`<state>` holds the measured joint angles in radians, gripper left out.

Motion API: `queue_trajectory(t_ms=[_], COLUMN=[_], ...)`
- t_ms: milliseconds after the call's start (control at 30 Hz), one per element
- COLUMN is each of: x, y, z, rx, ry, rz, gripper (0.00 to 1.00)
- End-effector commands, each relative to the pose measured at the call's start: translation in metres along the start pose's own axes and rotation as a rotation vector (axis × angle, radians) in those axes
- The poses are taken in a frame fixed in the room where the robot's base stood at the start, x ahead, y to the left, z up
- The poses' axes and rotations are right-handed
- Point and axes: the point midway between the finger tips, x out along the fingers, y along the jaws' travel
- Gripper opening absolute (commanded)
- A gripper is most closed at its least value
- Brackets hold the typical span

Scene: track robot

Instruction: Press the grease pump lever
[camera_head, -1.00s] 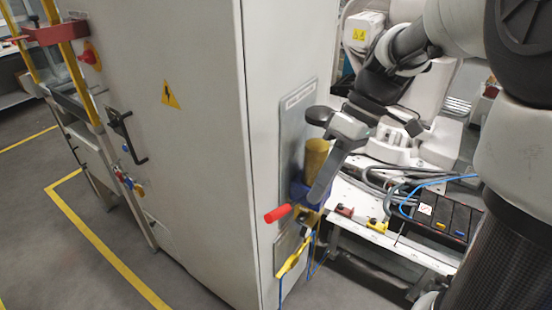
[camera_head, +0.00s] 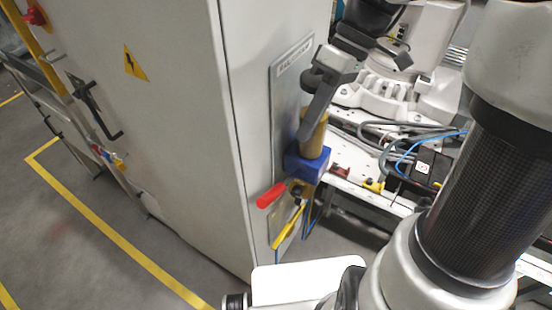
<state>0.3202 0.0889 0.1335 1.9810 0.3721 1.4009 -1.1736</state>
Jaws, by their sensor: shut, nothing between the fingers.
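The grease pump is on the side panel of the grey cabinet. It has a blue body (camera_head: 306,163) and a yellowish-brown cylinder (camera_head: 314,137) on top. Its lever has a red grip (camera_head: 271,195) that sticks out to the left, a little below the blue body. My gripper (camera_head: 304,137) reaches in from the upper right, fingers pointing down. It is shut and empty. My gripper partly hides the cylinder and the panel.
The grey cabinet (camera_head: 180,130) fills the left, with a black handle (camera_head: 98,110). A yellow-handled part (camera_head: 289,227) and blue hoses hang below the pump. On the right are a white bench with cables (camera_head: 385,140) and a black box (camera_head: 428,168). Floor shows at lower left.

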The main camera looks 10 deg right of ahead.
Motion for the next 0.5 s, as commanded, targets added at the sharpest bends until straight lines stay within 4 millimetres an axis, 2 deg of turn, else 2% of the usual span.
queue_trajectory(t_ms=[133,233,500], x=[0.008,0.022,0.079], y=[0.000,0.000,-0.001], z=[0.000,0.000,0.001], rx=[0.000,0.000,0.000], ry=[-0.001,-0.002,-0.004], rz=[-0.002,-0.004,-0.005], gripper=[0.00,0.00,0.00])
